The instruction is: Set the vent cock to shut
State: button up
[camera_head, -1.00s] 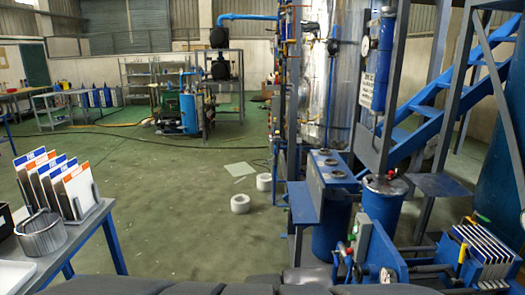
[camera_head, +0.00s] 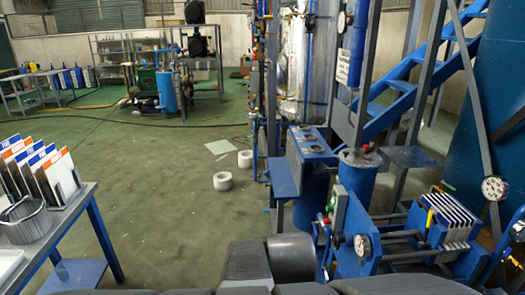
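I cannot tell for sure which fitting is the vent cock. A small red handle (camera_head: 366,148) sits on top of the blue cylindrical vessel (camera_head: 358,185) right of centre. A yellow lever (camera_head: 430,218) stands upright at the plate filter press (camera_head: 450,228) at the lower right. Small red and green fittings (camera_head: 322,222) show on the near side of the press's blue frame. All are too small for me to read their setting. My gripper is not in view; only dark grey links of my arm show along the bottom edge, below the press.
A blue table (camera_head: 90,195) with upright folders (camera_head: 40,168) and a metal pot (camera_head: 25,222) stands at the left. Blue stairs (camera_head: 410,80) and a large blue tank (camera_head: 490,110) bound the right.

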aim_at(448, 185)
jog(key=z, duration=1.5)
